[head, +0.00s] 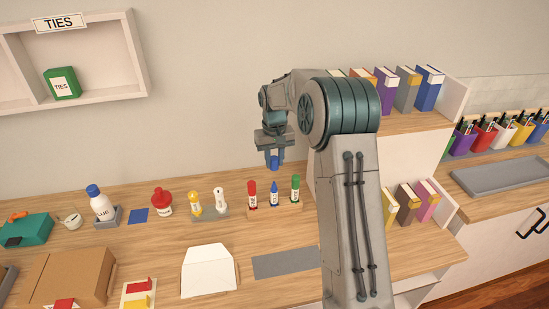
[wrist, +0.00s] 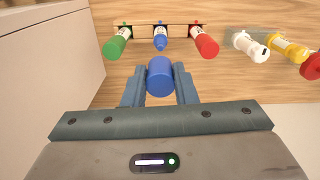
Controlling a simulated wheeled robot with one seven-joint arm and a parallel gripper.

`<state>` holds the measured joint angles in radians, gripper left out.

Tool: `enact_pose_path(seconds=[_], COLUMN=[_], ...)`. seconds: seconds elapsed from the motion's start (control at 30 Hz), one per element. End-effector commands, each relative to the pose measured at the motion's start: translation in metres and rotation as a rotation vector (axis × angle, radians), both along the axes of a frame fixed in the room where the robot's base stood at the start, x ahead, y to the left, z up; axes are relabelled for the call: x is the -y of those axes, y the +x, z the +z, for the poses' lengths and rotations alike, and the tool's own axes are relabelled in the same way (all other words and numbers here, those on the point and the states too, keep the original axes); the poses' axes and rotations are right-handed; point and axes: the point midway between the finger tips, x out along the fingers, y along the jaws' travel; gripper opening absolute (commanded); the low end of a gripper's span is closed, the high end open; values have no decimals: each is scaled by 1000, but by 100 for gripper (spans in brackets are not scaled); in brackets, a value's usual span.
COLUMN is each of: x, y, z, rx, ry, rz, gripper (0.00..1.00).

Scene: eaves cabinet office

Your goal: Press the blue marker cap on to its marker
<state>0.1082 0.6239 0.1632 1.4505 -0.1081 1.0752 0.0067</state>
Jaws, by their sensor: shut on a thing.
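My gripper (head: 274,160) is shut on the blue marker cap (head: 274,164), which points downward between the fingertips. In the wrist view the blue cap (wrist: 160,76) sits between the two fingers of my gripper (wrist: 160,88). The blue marker (head: 274,194) stands upright and uncapped in a wooden holder (head: 262,212), its blue tip showing. It also shows in the wrist view (wrist: 160,38), beyond the held cap. The cap is above the marker and apart from it.
A capped red marker (head: 252,192) and a capped green marker (head: 295,188) stand on either side of the blue one. Left are a white bottle (head: 219,198) and a yellow bottle (head: 194,200). A shelf with books (head: 407,205) stands right. A grey mat (head: 285,263) lies in front.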

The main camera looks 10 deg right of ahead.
Motion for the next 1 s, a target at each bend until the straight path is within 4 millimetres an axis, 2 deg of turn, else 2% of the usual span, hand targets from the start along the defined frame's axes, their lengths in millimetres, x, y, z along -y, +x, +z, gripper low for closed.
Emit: enact_pose_path(seconds=[0.03,0.4,1.0], x=[0,0,0], y=[0,0,0], z=[-8,-41,-46], rx=[-1,-1,0], ry=[0,0,0], rz=[0,1,0], gripper=[5,5,5])
